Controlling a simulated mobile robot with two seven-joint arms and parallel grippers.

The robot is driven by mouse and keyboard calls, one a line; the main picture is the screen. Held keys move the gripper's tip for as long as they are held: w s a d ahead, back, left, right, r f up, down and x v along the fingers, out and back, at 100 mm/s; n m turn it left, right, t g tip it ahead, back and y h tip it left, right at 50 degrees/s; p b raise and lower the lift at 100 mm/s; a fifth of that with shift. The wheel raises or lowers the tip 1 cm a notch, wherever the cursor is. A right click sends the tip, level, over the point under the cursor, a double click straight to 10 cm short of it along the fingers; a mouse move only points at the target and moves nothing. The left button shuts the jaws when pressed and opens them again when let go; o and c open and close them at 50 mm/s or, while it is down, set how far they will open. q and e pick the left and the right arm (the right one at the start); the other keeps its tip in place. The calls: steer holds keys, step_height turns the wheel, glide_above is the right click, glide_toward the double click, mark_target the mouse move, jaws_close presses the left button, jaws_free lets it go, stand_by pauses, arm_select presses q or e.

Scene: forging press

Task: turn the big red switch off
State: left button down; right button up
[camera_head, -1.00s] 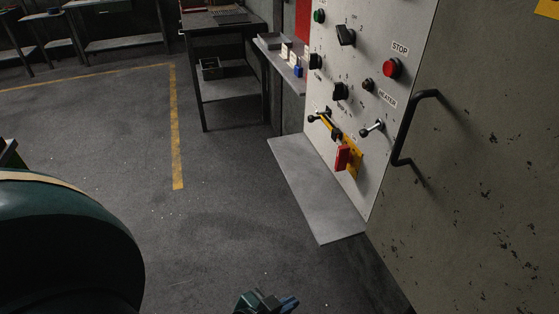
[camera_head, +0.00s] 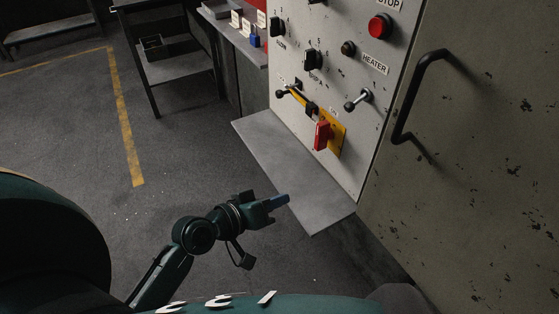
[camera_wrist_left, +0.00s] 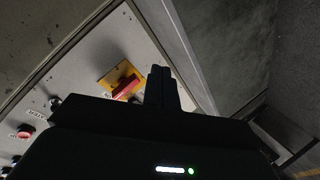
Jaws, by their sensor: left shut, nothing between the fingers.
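The big red switch (camera_head: 322,136) is a red handle on a yellow plate (camera_head: 336,139), low on the pale control panel. In the left wrist view the red handle (camera_wrist_left: 126,87) shows on its yellow plate, left of my fingers. My left gripper (camera_head: 282,201) is shut and empty. It is in front of the panel and below the switch in the head view, apart from it, over the grey shelf's edge. In the left wrist view the shut fingers (camera_wrist_left: 161,88) point toward the panel. My right gripper is not in view.
A grey shelf (camera_head: 290,175) juts out below the panel. Two black-knobbed levers (camera_head: 358,101) stick out above the switch. A red stop button (camera_head: 380,27) and black knobs (camera_head: 312,60) are higher up. A black door handle (camera_head: 411,95) protrudes at right. The floor at left is clear.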

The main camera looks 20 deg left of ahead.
mark_target(322, 136)
arm_select(q)
steer(key=w+r+n+t+h+b, duration=0.1)
steer(key=w+r+n+h, duration=0.2)
steer(key=r, duration=0.7)
steer(key=w+d+m+h+p, duration=0.1)
steer(key=w+d, duration=0.4)
steer(key=w, duration=0.2)
steer(key=shift+w+t, duration=0.2)
steer(key=shift+t, duration=0.1)
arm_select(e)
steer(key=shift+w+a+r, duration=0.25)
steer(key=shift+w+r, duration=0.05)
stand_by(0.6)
arm_select(q)
steer(key=shift+w+a+r, duration=0.1)
steer(key=shift+w+a, duration=0.2)
steer(key=shift+a, duration=0.05)
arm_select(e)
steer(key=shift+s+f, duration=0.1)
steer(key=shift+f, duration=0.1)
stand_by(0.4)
